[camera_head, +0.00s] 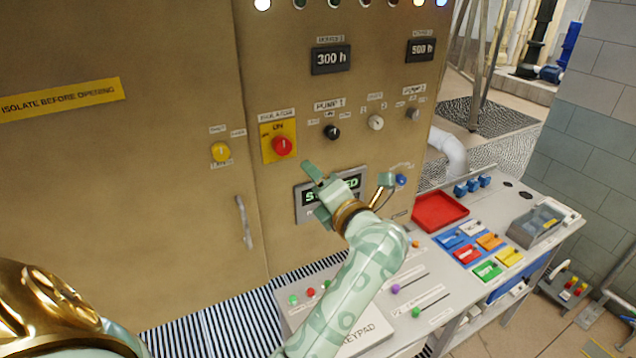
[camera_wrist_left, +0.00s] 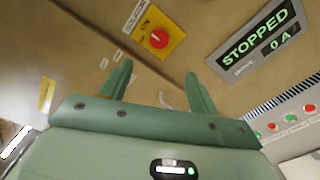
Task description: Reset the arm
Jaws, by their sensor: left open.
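My left arm reaches up from the bottom of the head view, in front of the control cabinet (camera_head: 185,150). Its gripper (camera_head: 318,188) is in front of a display (camera_head: 345,187), below and to the right of the red isolator knob (camera_head: 283,146), and hides part of the display. In the left wrist view, the gripper (camera_wrist_left: 160,85) has its two fingers apart with nothing between them. The red knob (camera_wrist_left: 158,37) on its yellow plate and the display reading STOPPED (camera_wrist_left: 262,37) lie beyond the fingertips. My right gripper is not in view.
A console (camera_head: 445,300) with sliders, a red tray (camera_head: 440,211) and several coloured blocks stands at the right, below the gripper. A door handle (camera_head: 244,222) sticks out left of the arm. A yellow knob (camera_head: 221,152) and pump knobs (camera_head: 332,132) are on the cabinet.

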